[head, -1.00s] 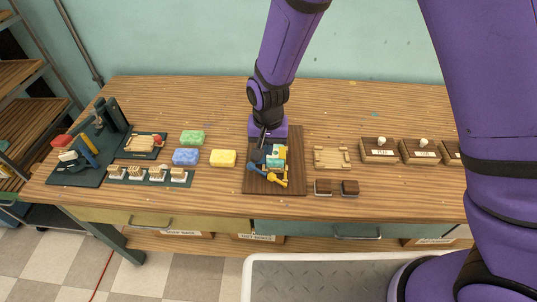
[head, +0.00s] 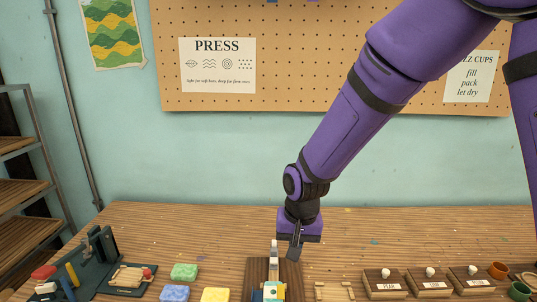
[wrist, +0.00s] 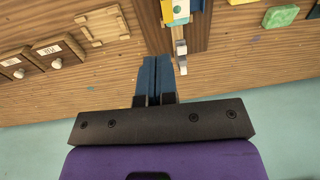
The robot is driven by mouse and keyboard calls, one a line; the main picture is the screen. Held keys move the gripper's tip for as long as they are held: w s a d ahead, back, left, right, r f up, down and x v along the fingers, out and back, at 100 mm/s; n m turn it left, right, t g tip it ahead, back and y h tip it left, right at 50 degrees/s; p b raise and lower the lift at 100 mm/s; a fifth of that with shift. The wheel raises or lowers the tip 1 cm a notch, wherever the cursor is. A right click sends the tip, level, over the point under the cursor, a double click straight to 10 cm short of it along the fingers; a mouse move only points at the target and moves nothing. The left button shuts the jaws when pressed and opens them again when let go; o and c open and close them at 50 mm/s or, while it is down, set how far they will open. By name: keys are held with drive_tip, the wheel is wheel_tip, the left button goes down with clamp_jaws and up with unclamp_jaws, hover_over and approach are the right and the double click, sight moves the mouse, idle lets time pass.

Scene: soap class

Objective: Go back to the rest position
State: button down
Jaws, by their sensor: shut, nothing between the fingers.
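My gripper (head: 296,250) hangs from my purple arm above the back part of the wooden table (head: 200,235), pointing down. In the wrist view its two dark blue fingers (wrist: 156,60) lie together, with nothing between them. The dark brown board (head: 256,272) is below and left of it in the head view. A colourful block (head: 272,291) in teal, yellow and white sits on that board, apart from the fingers. A pale, narrow piece (head: 274,252) shows behind the block, and also in the wrist view (wrist: 182,55).
Green (head: 184,271), blue (head: 174,293) and yellow (head: 215,295) blocks lie left of the board. A dark green press stand (head: 98,250) is further left. Labelled wooden boxes (head: 381,283) stand right. A pegboard (head: 310,75) hangs on the wall behind.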

drive_tip(key=s+d+r+t, duration=0.1)
drive_tip(key=s+d+r, duration=0.2)
drive_tip(key=d+r, duration=0.45)
drive_tip(key=s+d+r+t, duration=0.1)
drive_tip(key=s+d+r, duration=0.2)
drive_tip(key=d+r, duration=0.5)
drive_tip(key=s+d+r+t, duration=0.1)
drive_tip(key=s+d+r, duration=0.2)
drive_tip(key=s, duration=0.4)
drive_tip(key=s+d+r+t, duration=0.1)
drive_tip(key=s+d+r, duration=0.3)
drive_tip(key=s+d, duration=0.2)
drive_tip(key=shift+s+r+h, duration=0.25)
drive_tip(key=shift+s+h, duration=0.15)
drive_tip(key=shift+s, duration=0.3)
